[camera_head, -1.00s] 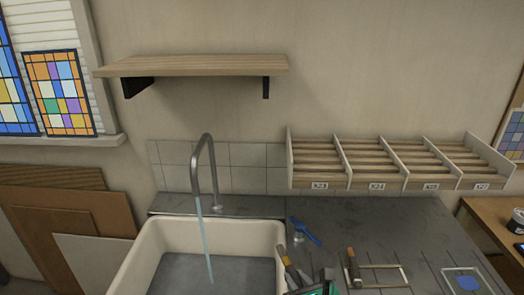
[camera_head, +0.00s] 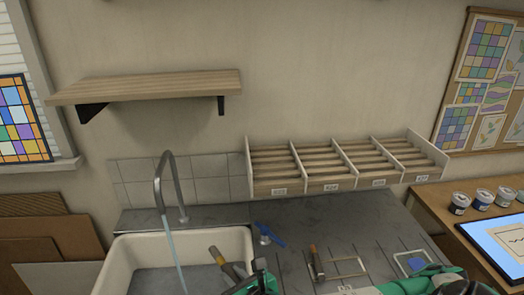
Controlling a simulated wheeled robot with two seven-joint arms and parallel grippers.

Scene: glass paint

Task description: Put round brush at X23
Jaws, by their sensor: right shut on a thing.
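My right gripper (camera_head: 250,279) shows at the bottom edge, shut on a brush-like tool (camera_head: 216,253) with a tan end pointing up and left. It is held over the right side of the sink. Most of my gripper is cut off, and whether the tool's tip is round cannot be told. The wooden rack (camera_head: 340,163) on the back wall has several slanted compartments with small front labels (camera_head: 279,191). The labels are too small to read surely. My left gripper is not in view.
The sink (camera_head: 122,255) has a running tap (camera_head: 163,185). The grey counter (camera_head: 345,215) bears a blue tool (camera_head: 271,237), an orange-tipped tool (camera_head: 316,263) and small frames. A shelf (camera_head: 150,87) hangs above. A wooden table (camera_head: 440,205) with jars stands right.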

